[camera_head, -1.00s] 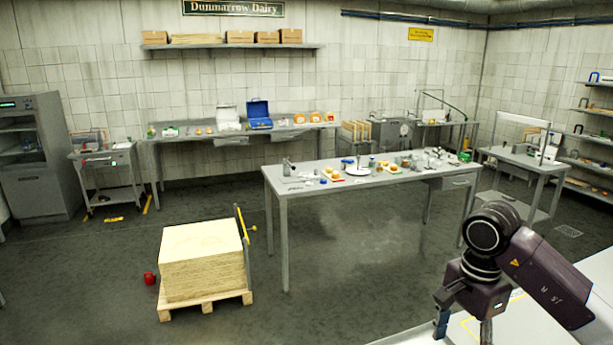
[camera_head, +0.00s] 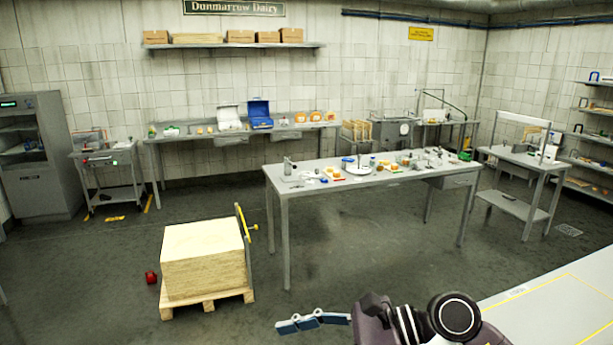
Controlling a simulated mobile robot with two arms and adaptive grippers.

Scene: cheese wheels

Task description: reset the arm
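My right arm is at the bottom, right of centre, bent low in front of me. Its gripper (camera_head: 290,325) points left, with blue finger parts over the dark floor. The fingers overlap from this side, so their opening cannot be told. I see nothing held in them. My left arm and gripper are not in view.
A work surface with yellow lines (camera_head: 560,300) is at the lower right, close to my arm. Beyond the arm stands a long metal table (camera_head: 310,186) bearing several small items. A wooden pallet (camera_head: 208,303) with a pale block stands left. Floor between is clear.

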